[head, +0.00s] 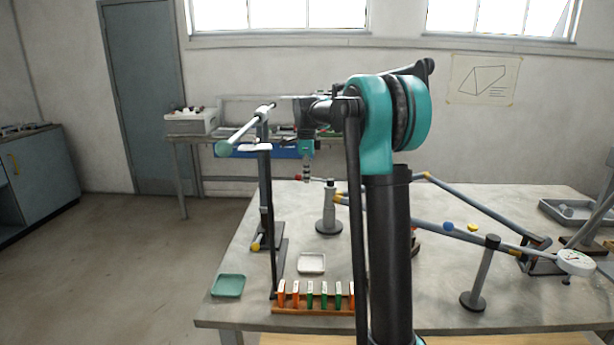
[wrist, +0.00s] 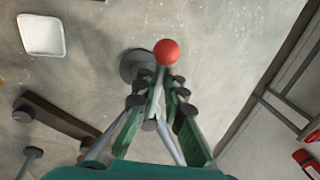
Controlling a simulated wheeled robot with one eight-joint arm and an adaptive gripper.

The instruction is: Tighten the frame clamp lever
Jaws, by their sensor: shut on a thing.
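The clamp lever (head: 315,180) is a thin rod with a red ball knob (head: 298,178) on its left end. It sits at the top of a grey post (head: 329,208) with a round dark base on the table. My gripper (head: 307,172) points down at the lever beside the knob. In the wrist view my gripper (wrist: 158,88) has its green fingers with dark pads closed in on the lever rod. The red knob (wrist: 166,52) sticks out beyond the fingertips. The post's round base (wrist: 134,64) shows partly behind them. The exact contact is hidden by the fingers.
Grey tubes (head: 470,238) of a frame cross the table's right side. A post (head: 480,275) and a dial gauge (head: 575,262) stand there. A white tray (head: 312,263), a green tray (head: 228,286) and a rack of orange and green pieces (head: 312,308) lie in front.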

